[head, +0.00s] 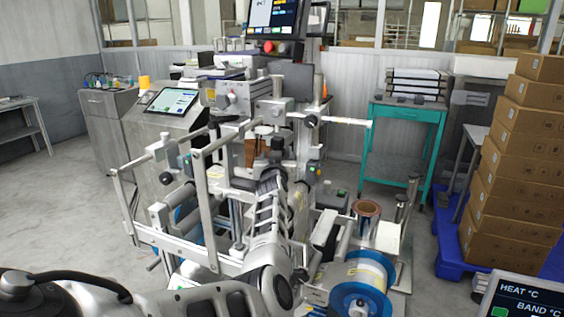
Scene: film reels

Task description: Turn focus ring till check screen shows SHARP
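I cannot pick out a focus ring for certain among the machine's (232,92) many rollers, knobs and bars. A dark monitor (278,14) stands on top of the machine, cut by the upper edge; its text is too small to read. A tilted tablet-like screen (172,101) sits on a cabinet to the left. No screen legibly shows SHARP. One of my arms comes in from the lower left and reaches up into the middle of the machine. Its gripper end (271,178) blends with the metal parts, so its fingers are unclear. My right gripper is not in view.
A blue reel (360,288) and a copper-coloured roll (367,208) sit at the machine's lower right. A panel reading HEAT and BAND (530,297) fills the bottom right corner. Stacked cartons (515,185) stand right. A teal cart (395,150) stands behind. Floor is clear at left.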

